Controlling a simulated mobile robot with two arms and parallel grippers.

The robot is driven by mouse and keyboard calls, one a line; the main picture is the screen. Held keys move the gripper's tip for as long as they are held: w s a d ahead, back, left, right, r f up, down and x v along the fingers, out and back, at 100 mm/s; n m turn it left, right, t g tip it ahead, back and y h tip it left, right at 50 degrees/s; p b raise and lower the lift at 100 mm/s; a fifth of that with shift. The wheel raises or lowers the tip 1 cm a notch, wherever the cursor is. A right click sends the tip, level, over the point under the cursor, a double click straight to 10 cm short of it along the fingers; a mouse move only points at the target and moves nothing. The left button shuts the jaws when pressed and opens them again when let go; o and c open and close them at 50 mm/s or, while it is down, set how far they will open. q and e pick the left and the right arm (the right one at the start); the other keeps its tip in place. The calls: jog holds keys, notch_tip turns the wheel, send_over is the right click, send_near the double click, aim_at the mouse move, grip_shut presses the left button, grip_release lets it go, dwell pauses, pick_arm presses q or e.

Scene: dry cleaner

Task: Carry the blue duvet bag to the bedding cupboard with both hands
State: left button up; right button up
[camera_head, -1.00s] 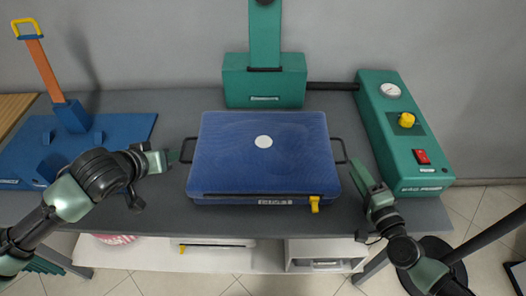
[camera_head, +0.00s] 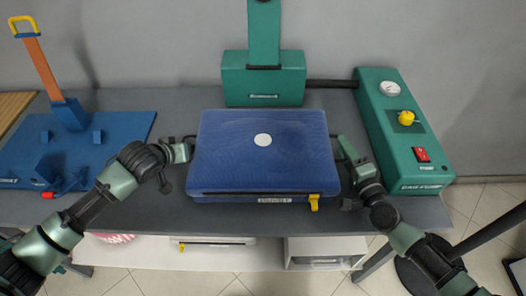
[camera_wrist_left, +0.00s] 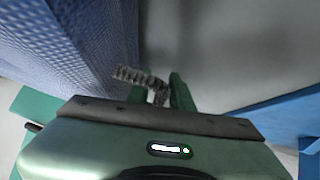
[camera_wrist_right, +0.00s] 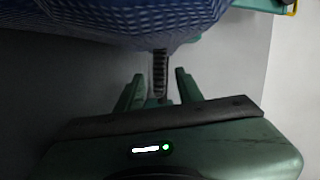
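The blue duvet bag (camera_head: 264,165) lies flat on the grey table, with a white round patch on top and a yellow tag at its front right. A dark handle sticks out from each side. My left gripper (camera_head: 182,152) is at the left handle; in the left wrist view its fingers (camera_wrist_left: 160,95) stand apart with the grey handle (camera_wrist_left: 132,74) between them. My right gripper (camera_head: 347,155) is at the right handle; in the right wrist view its fingers (camera_wrist_right: 158,90) are spread on both sides of the ribbed handle (camera_wrist_right: 160,65). The bedding cupboard is not in view.
A green bag pump (camera_head: 405,140) with gauge and red switch stands right of the bag. A green block with a post (camera_head: 264,85) stands behind it. A blue stand with an orange arm (camera_head: 110,125) is at the left. A shelf (camera_head: 215,252) is below the table.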

pick_arm(q)
grip_shut()
pick_arm(e)
jog(key=c, duration=0.8)
grip_shut()
jog(key=shift+f, duration=0.1)
pick_arm(q)
jog(key=shift+w+r, duration=0.15)
jog(key=shift+r, duration=0.1)
pick_arm(e)
jog(key=shift+w+r, duration=0.1)
jog(key=shift+r, duration=0.2)
